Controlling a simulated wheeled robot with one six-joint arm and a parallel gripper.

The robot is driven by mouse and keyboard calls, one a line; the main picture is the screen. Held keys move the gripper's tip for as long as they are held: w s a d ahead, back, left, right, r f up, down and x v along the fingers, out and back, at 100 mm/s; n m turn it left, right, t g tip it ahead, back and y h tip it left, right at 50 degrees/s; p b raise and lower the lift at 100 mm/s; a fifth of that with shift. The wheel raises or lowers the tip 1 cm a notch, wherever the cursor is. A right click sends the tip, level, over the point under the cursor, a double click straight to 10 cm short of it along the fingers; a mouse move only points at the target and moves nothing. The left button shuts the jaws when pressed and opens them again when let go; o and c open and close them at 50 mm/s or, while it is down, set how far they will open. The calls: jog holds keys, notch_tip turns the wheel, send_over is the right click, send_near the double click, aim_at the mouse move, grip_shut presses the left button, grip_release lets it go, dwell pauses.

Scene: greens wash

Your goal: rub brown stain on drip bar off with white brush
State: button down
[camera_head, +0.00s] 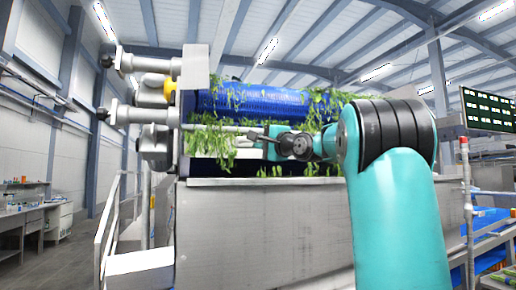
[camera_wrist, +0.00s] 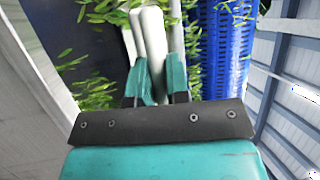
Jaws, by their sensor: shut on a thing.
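My gripper (camera_wrist: 162,82) is shut on the white brush (camera_wrist: 151,35), whose pale handle runs up and away between the teal fingers. In the head view my gripper (camera_head: 267,146) is at the front of the washer, below the blue drum. The drip bar (camera_head: 222,128) looks like the thin grey bar running across just under the drum; my gripper is close to it. A grey bar beside the brush in the wrist view (camera_wrist: 175,18) appears to be the same bar. I cannot tell whether the brush touches it. I cannot make out the brown stain.
The blue drum (camera_head: 250,103) is hung with loose green leaves (camera_head: 215,150), some around the bar. Metal cylinders and a yellow part (camera_head: 169,88) stick out at the left. A plain grey machine wall (camera_head: 260,225) lies below. A railing (camera_head: 110,215) stands at the left.

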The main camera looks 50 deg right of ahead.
jog(key=shift+s+a, duration=0.1)
jog(key=shift+s, duration=0.1)
jog(key=shift+s+a+b, duration=0.35)
jog(key=shift+s+a, duration=0.05)
jog(key=shift+s, duration=0.2)
jog(key=shift+s+a+b, duration=0.3)
jog(key=shift+s+a, duration=0.05)
jog(key=shift+s, duration=0.25)
